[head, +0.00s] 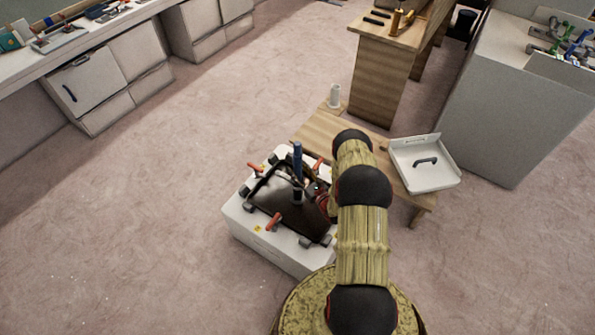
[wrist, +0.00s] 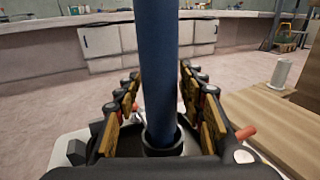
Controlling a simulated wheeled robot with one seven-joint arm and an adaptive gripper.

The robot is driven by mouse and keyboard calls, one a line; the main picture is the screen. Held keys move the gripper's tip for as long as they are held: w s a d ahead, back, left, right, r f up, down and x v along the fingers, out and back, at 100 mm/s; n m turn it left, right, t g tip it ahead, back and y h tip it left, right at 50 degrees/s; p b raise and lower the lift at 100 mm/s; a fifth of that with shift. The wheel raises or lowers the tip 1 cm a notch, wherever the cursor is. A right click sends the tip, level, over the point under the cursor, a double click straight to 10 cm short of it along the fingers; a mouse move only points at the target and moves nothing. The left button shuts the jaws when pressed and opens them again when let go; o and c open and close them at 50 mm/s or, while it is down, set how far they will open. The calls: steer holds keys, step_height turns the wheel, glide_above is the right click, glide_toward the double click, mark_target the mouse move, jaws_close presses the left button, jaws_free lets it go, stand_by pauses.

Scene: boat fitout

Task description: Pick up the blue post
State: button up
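The blue post (head: 297,160) stands upright in a dark round socket (head: 297,196) on the dark-topped white unit in the head view. In the wrist view the post (wrist: 158,65) rises through the middle of the picture, its foot in the black socket ring (wrist: 162,146). My gripper (wrist: 160,85) has one finger on each side of the post. The fingers look spread, with a gap beside the post low down; contact near the tips is hard to judge. In the head view my gripper is mostly hidden by my arm and the unit's fittings.
The white unit (head: 274,254) has orange-red handles around its dark top. A low wooden bench (head: 318,130) stands close behind it, with a white cylinder (head: 335,96) and a white tray (head: 446,180) nearby. Cabinets (head: 100,84) line the far left. Open floor lies to the left.

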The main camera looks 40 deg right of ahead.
mark_target(297, 143)
jaws_close()
stand_by(0.4)
steer(key=shift+r, duration=0.1)
step_height(297, 143, up, 18)
steer(key=p, duration=0.6)
stand_by(0.4)
stand_by(0.3)
